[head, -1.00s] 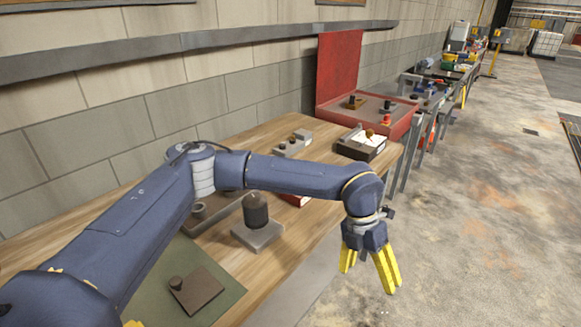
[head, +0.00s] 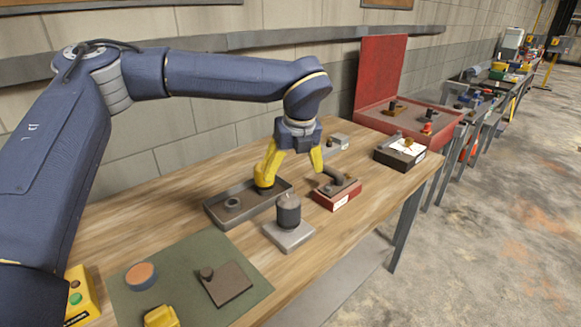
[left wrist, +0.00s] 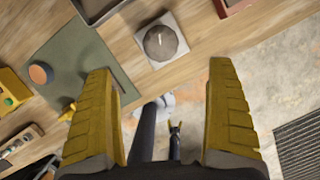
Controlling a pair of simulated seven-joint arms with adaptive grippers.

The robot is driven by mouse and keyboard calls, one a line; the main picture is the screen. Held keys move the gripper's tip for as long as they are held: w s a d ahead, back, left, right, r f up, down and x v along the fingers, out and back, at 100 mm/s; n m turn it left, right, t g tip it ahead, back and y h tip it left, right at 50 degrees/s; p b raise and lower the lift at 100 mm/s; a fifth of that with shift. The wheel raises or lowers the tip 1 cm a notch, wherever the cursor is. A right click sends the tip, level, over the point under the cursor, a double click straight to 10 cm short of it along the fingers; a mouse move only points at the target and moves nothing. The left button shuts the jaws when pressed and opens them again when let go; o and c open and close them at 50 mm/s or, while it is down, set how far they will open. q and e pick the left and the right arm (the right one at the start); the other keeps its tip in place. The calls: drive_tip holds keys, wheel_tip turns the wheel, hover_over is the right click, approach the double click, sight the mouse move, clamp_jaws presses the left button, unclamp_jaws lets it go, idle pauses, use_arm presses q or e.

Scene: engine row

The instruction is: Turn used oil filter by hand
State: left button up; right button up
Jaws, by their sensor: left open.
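The used oil filter, a dark grey upright cylinder (head: 288,212), stands on a square light grey base (head: 290,236) on the wooden bench. In the left wrist view I see the filter's round top (left wrist: 160,42) beyond the fingertips, between them in picture width. My left gripper (head: 291,172) is open and empty, pointing down, above and apart from the filter. Its yellow fingers also frame the left wrist view (left wrist: 163,75).
A grey tray (head: 218,217) with a ring lies left of the filter, a red box (head: 335,200) with a pipe-like part right of it. A green mat (head: 185,285) holds an orange-topped round part (head: 141,275) and a brown block (head: 226,284). An open red case (head: 382,65) stands farther back.

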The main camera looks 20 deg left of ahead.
sight(286, 206)
use_arm(q)
drive_tip(key=x, duration=1.6)
drive_tip(key=shift+w+f, duration=0.1)
drive_tip(key=shift+f, duration=0.15)
drive_tip(key=shift+c, duration=0.5)
drive_tip(key=c, duration=1.5)
drive_tip(key=shift+a+n+g+y, duration=0.15)
drive_tip(key=shift+n+g+y, duration=0.2)
drive_tip(key=shift+n, duration=1.35)
drive_tip(key=shift+n, duration=0.5)
drive_tip(key=shift+s+n+g+y, duration=0.15)
drive_tip(key=shift+n+g+y, duration=0.1)
drive_tip(key=shift+n, duration=0.35)
drive_tip(key=shift+s+n+g+y, duration=0.1)
drive_tip(key=shift+s+n+g, duration=0.1)
drive_tip(key=shift+n, duration=0.4)
